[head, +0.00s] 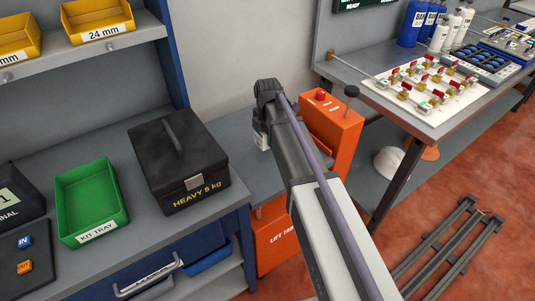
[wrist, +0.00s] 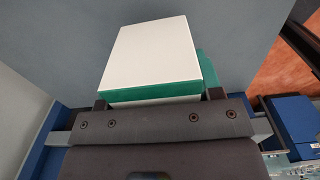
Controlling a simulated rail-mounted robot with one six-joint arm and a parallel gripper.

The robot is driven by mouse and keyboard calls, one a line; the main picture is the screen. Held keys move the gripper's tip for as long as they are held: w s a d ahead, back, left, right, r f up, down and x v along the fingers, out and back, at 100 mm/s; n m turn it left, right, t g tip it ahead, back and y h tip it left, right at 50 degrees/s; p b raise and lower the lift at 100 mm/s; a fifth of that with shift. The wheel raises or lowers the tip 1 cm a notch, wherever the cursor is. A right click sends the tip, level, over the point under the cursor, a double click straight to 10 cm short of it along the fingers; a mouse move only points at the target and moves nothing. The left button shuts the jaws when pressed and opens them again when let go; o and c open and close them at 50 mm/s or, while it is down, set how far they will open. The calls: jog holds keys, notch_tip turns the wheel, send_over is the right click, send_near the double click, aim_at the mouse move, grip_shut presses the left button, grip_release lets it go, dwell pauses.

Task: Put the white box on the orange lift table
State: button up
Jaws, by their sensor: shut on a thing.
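The white box (wrist: 150,50) with a green band sits between the fingers of my gripper (wrist: 158,98) in the wrist view. My gripper is shut on it. In the head view only a small part of the white box (head: 261,139) shows left of my arm; the arm hides the rest and the fingers. The orange lift table (head: 272,238) has a grey top (head: 252,180) and an orange post (head: 338,130) with a red button. The box appears over the back of the grey top; I cannot tell whether it touches.
A black case (head: 180,165) marked HEAVY 5 kg and a green kit tray (head: 92,203) stand on the left bench. A right bench (head: 452,112) holds a valve board (head: 428,88) and bottles. A dark frame (head: 440,250) lies on the red floor.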

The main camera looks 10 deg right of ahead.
aim_at(268, 152)
notch_tip(268, 152, down, 5)
jog(key=b, duration=0.3)
jog(key=shift+b, duration=0.4)
jog(key=shift+r+p, duration=0.3)
jog(key=shift+f, duration=0.15)
jog(key=o, duration=0.6)
jog(key=shift+f, duration=0.1)
jog(key=o, duration=0.5)
